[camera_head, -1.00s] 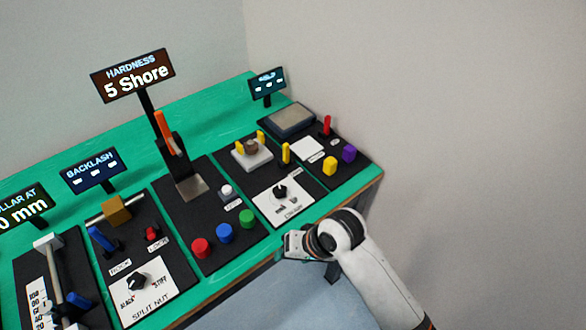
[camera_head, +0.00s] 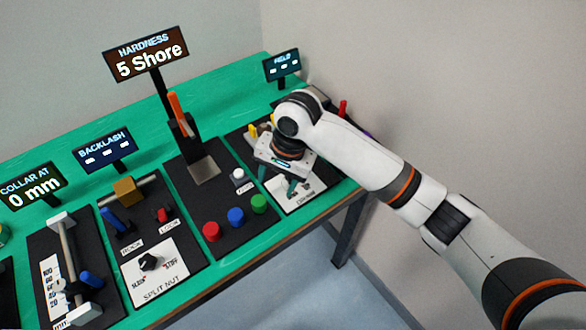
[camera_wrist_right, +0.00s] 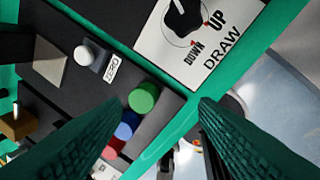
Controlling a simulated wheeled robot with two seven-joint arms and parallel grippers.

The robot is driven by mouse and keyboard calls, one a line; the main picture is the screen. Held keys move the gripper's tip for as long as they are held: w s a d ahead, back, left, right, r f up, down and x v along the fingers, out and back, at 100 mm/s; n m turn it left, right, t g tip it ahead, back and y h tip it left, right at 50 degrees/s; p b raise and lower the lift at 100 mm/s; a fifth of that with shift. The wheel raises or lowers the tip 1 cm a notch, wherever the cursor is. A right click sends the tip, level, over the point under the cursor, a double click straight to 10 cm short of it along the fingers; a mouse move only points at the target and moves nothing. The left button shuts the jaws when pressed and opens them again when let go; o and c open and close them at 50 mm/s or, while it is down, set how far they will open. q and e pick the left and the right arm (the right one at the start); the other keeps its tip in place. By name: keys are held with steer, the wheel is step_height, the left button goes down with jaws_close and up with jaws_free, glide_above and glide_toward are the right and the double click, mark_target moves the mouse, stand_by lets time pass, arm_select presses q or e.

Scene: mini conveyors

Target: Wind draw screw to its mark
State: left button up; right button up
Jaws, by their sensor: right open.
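The draw panel has a white plate (camera_head: 300,201) with a black knob (camera_wrist_right: 183,20) marked DOWN and UP and the word DRAW in the right wrist view. In the head view my right gripper (camera_head: 279,180) hangs over this panel and hides the knob. In the right wrist view the right gripper (camera_wrist_right: 158,108) is open with two teal fingers and nothing between them; the knob lies beyond the fingertips, toward the top. Yellow posts (camera_head: 253,132) of the panel show behind the gripper. My left gripper is not in view.
Red (camera_head: 211,231), blue (camera_head: 236,217) and green (camera_head: 259,204) buttons and a white zero button (camera_head: 238,174) lie left of the gripper. A hardness stand (camera_head: 179,120) reads 5 Shore. A collar display (camera_head: 32,187) reads 0 mm. A split nut plate (camera_head: 161,273) is further left.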

steer(key=w+d+r+m+h, duration=0.3)
steer(key=w+r+m, duration=0.2)
steer(key=w+r, duration=0.15)
steer(key=f+p, duration=0.1)
steer(key=f, duration=1.1)
steer(key=shift+d, duration=0.2)
steer(key=shift+c, duration=0.3)
steer(key=shift+p, duration=0.3)
steer(key=c, duration=0.9)
